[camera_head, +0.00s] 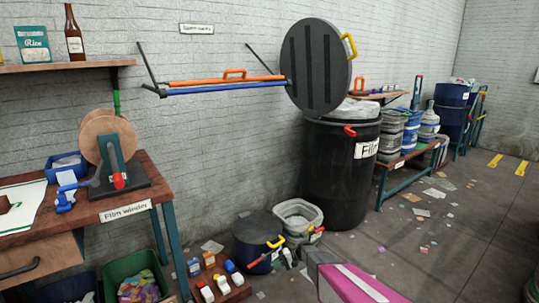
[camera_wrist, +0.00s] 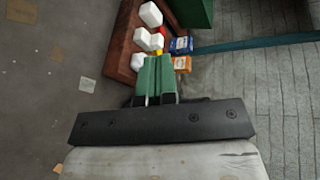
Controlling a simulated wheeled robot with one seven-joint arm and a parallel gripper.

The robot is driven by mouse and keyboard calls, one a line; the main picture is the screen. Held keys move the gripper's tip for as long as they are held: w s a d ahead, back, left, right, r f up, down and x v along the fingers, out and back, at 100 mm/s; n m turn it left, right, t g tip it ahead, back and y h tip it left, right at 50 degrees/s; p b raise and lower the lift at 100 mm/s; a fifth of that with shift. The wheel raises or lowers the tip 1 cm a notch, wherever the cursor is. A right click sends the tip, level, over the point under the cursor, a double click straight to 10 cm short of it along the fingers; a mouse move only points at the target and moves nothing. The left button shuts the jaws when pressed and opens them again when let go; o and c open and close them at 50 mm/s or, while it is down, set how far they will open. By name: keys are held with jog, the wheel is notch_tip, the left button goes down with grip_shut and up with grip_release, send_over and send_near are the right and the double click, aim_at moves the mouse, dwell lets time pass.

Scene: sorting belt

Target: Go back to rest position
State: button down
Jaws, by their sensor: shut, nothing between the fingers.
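My gripper (camera_wrist: 156,72) shows in the wrist view with its two green fingers side by side, shut and empty. Past the fingertips lies a brown wooden board (camera_wrist: 122,52) with white pieces (camera_wrist: 148,40) on it, and a blue box (camera_wrist: 181,44) and an orange box (camera_wrist: 182,64) are beside it. I cannot tell how far the fingers are from these. In the head view a magenta part of my own arm crosses the bottom edge, right of centre; my fingers cannot be made out clearly there.
The film winder (camera_head: 112,150) stands on a wooden table (camera_head: 150,168) at the left. A large black bin (camera_head: 335,195) stands by the wall with its lid (camera_head: 318,65) raised. A dark bucket (camera_head: 252,250) and a grey bucket (camera_head: 292,210) are on the floor. Scraps litter the open floor (camera_head: 440,260) at right.

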jog(key=s+d+r+t+h, duration=0.2)
jog(key=s+d+r+h, duration=0.4)
jog(key=s+r, duration=0.5)
jog(key=s+d+r+t+h, duration=0.2)
jog(key=s+d+r+h, duration=0.5)
jog(key=r, duration=0.8)
jog(key=s+d, duration=0.3)
jog(key=s, duration=0.2)
jog(key=shift+s+r+m+t+h, duration=0.15)
jog(key=shift+r+m+t+h, duration=0.15)
jog(key=shift+r+t, duration=0.1)
jog(key=shift+f, duration=0.1)
